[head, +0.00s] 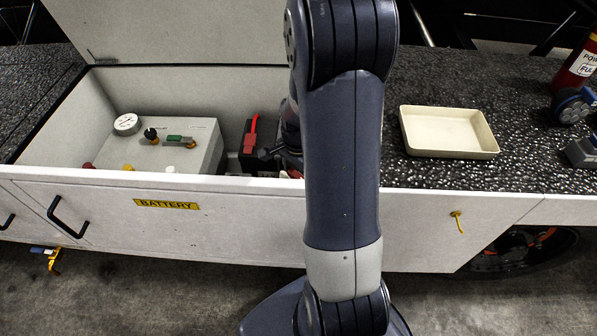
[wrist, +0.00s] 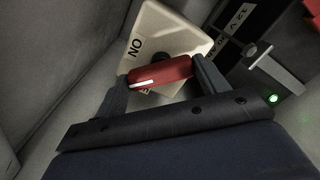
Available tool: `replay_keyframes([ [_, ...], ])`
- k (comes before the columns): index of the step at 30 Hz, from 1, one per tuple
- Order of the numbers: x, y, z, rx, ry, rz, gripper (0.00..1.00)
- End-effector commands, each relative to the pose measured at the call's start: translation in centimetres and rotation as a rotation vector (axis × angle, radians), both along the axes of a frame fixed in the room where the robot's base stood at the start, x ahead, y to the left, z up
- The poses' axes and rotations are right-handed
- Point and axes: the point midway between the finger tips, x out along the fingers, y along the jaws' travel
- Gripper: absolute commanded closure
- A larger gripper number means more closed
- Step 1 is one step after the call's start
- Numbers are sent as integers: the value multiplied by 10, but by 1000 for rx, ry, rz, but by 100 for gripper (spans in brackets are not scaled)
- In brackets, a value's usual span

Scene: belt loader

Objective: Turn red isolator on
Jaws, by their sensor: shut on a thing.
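The red isolator handle (wrist: 168,70) shows in the wrist view, a short red bar with a white line along it, set across a pale plate (wrist: 150,30). The plate reads "ON" near its upper left edge; another label under the handle is mostly covered. My gripper (wrist: 160,73) has one finger at each end of the red bar and is shut on it. In the head view my arm hides the isolator, and only a bit of my gripper shows beside the arm, inside the open battery compartment (head: 60,118).
A grey box (head: 205,140) with a gauge and knobs stands left in the compartment. A lit green lamp (wrist: 273,98) is near my right finger. A beige tray (head: 450,152) lies on the deck.

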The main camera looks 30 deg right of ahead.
Motion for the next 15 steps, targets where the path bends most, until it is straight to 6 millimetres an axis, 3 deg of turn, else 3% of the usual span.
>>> replay_keyframes([
  [15, 0, 1, 1, 0, 0, -477, 54],
])
